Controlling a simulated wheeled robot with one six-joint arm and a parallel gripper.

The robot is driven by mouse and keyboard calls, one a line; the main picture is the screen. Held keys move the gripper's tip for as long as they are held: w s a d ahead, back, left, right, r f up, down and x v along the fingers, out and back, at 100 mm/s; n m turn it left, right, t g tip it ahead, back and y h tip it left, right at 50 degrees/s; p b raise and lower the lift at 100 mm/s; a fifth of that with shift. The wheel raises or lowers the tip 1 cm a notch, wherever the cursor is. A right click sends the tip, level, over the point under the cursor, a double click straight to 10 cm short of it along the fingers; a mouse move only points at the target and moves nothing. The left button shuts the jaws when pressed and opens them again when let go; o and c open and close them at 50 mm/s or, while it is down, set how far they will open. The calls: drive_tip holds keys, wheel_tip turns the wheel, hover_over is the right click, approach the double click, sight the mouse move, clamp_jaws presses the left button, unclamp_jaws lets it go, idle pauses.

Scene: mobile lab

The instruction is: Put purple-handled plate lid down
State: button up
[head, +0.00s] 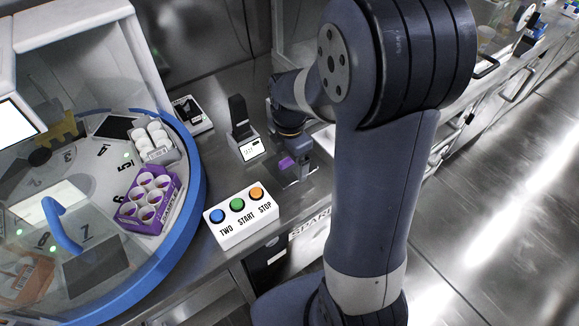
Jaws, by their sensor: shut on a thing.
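The purple handle (286,163) of the plate lid shows low at the tip of my gripper (293,162), over the steel bench right of the button box. My gripper points down and is shut on the lid's handle. The lid's flat plate is hard to make out. I cannot tell whether it touches the bench or hangs just above it.
A white box (246,226) with blue, green and orange buttons stands at the bench's front edge. A small black device (240,117) stands behind. A round blue-rimmed carousel (197,205) with a purple tube rack (126,213) fills the left.

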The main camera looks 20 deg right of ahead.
sight(289, 167)
drive_tip(key=shift+f, duration=1.65)
drive_tip(key=shift+f, duration=0.15)
drive_tip(key=o, duration=0.8)
drive_tip(key=shift+c, duration=0.2)
wheel_tip(289, 167, up, 12)
drive_tip(key=shift+r+p, duration=0.2)
drive_tip(key=shift+p, duration=0.25)
drive_tip(key=shift+f, duration=0.1)
